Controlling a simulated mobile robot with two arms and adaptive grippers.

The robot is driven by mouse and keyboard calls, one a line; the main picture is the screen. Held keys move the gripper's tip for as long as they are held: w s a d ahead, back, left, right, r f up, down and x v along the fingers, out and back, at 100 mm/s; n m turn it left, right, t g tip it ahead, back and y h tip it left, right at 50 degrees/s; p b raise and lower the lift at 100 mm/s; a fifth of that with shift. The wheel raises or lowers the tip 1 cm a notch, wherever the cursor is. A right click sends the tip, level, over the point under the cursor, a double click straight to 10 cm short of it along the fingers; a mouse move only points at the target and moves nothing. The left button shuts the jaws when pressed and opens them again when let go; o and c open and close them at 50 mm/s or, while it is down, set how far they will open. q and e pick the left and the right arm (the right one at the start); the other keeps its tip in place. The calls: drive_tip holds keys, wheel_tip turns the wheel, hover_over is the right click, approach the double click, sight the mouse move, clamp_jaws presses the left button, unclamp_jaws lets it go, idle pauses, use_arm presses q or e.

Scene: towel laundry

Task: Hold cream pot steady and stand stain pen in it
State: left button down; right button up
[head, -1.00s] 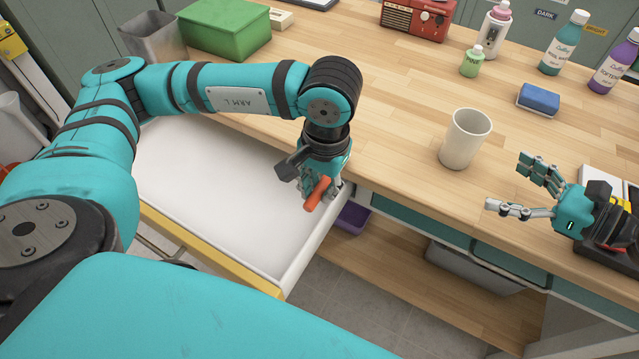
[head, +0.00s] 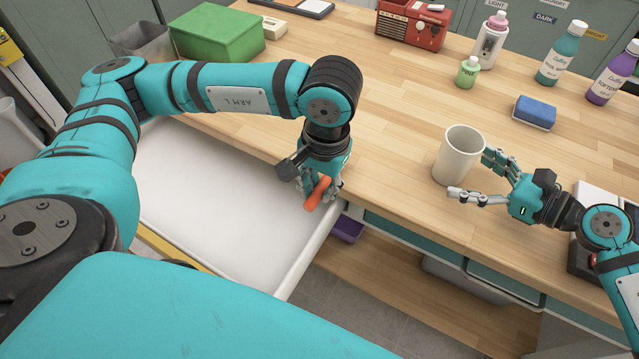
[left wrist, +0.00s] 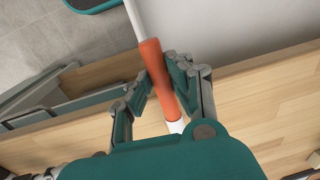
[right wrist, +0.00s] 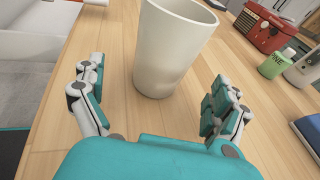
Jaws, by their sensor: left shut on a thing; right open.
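The cream pot (head: 459,156) stands upright on the wooden worktop, right of the middle in the head view. My right gripper (head: 470,174) is open, with its fingers at either side of the pot's near side; in the right wrist view the pot (right wrist: 170,50) stands between and just beyond the fingertips, apparently untouched. My left gripper (head: 325,192) is shut on the stain pen (head: 317,194), which shows an orange-red part, over the open drawer's right edge.
An open white drawer (head: 215,205) lies under my left arm. A blue sponge (head: 534,112), small green bottle (head: 468,72), teal bottle (head: 561,55), purple bottle (head: 612,78) and red radio (head: 410,24) stand behind the pot. The worktop between my left gripper and the pot is clear.

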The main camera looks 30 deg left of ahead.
sight(457, 167)
drive_tip(key=shift+b+x, duration=0.3)
drive_tip(key=shift+x, duration=1.5)
